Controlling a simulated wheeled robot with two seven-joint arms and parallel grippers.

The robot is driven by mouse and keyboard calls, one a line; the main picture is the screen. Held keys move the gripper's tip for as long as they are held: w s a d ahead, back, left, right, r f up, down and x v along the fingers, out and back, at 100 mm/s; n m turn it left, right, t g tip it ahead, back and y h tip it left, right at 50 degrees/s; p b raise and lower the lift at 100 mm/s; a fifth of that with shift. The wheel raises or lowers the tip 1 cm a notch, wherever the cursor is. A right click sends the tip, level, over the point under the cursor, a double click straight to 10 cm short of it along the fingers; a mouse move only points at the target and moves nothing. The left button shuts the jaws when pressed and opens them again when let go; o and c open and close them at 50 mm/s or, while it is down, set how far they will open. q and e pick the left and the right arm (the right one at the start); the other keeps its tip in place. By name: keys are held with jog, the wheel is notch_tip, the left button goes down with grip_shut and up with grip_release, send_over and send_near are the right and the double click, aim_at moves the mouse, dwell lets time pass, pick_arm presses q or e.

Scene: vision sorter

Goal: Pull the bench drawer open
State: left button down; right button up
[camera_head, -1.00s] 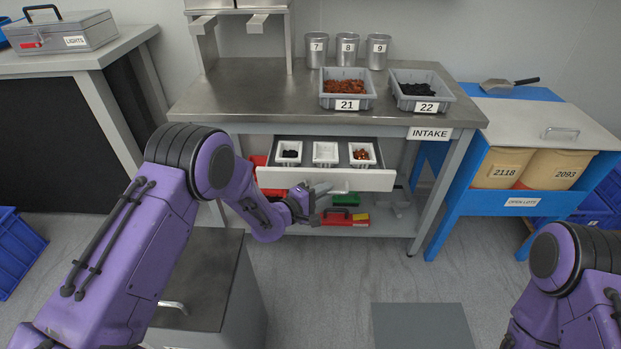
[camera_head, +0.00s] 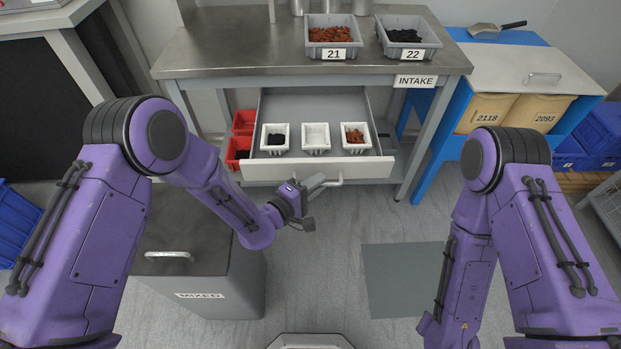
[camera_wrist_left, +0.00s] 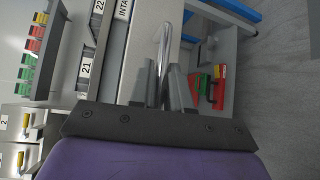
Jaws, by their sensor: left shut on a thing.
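The bench drawer (camera_head: 276,171) is pulled out under the steel intake bench, with its grey interior showing. It holds three small white trays: one with dark pieces (camera_head: 275,138), an empty one (camera_head: 316,138) and one with reddish pieces (camera_head: 356,138). My left gripper (camera_head: 318,184) is at the drawer's front, shut on the bar handle (camera_head: 335,182). In the left wrist view the handle (camera_wrist_left: 164,45) runs between the two fingers (camera_wrist_left: 160,85). My right arm is at the right; its gripper is not clearly in view.
The intake bench (camera_head: 230,52) carries grey bins 21 (camera_head: 333,54) and 22 (camera_head: 405,53). A grey cabinet labelled MIXED (camera_head: 200,297) stands at lower left. A blue-framed stand (camera_head: 450,150) is at right. Open floor with a grey mat (camera_head: 405,280) lies in front.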

pick_arm(q)
jog(key=c, duration=1.2)
grip_release()
jog(key=v, duration=1)
jog(key=shift+s+a+b, duration=0.2)
jog(key=shift+b, duration=0.2)
jog(key=shift+d, duration=0.1)
